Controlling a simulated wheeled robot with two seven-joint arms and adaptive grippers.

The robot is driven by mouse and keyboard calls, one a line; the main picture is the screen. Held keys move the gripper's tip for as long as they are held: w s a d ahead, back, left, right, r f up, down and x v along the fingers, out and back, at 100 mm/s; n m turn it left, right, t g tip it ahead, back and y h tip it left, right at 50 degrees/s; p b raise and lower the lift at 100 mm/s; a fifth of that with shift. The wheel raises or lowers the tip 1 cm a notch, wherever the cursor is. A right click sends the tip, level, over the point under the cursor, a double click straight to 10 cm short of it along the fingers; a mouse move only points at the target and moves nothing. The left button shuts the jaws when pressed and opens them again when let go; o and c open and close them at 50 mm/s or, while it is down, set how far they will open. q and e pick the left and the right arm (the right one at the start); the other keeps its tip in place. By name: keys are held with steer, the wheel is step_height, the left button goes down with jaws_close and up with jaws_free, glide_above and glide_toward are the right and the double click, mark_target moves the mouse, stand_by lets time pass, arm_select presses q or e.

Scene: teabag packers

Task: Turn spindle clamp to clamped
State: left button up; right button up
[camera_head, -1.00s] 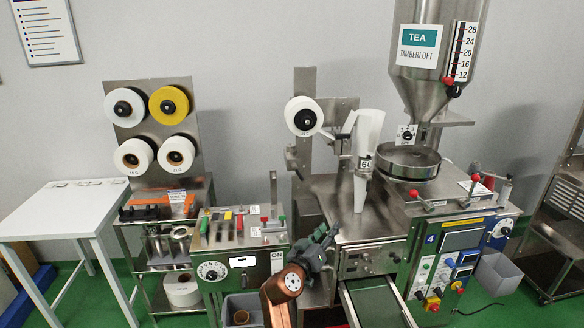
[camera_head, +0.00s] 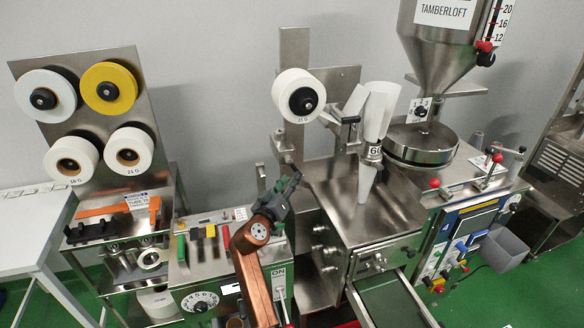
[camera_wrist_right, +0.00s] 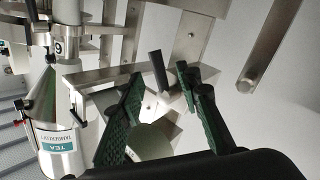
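My right gripper (camera_head: 284,188) is beside the steel column of the packing machine, below the white film roll (camera_head: 299,95) on its black-hubbed spindle. In the right wrist view its dark green fingers (camera_wrist_right: 162,82) are spread apart with nothing held between them. A short black lever (camera_wrist_right: 158,72) on a steel bracket shows in the gap between the fingertips, apparently beyond them; I take it for the spindle clamp. In the head view a small steel fitting (camera_head: 284,146) on the column sits above the gripper. I cannot read the clamp's setting. My left gripper is out of view.
A forming tube (camera_head: 371,140) and a tea hopper (camera_head: 443,50) stand to the right. The steel machine housing (camera_head: 365,215) lies close to my right gripper.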

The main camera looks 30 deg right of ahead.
mark_target(296, 170)
steer(key=x, duration=0.6)
steer(key=shift+d, duration=0.2)
steer(key=shift+c, duration=0.7)
jaws_close()
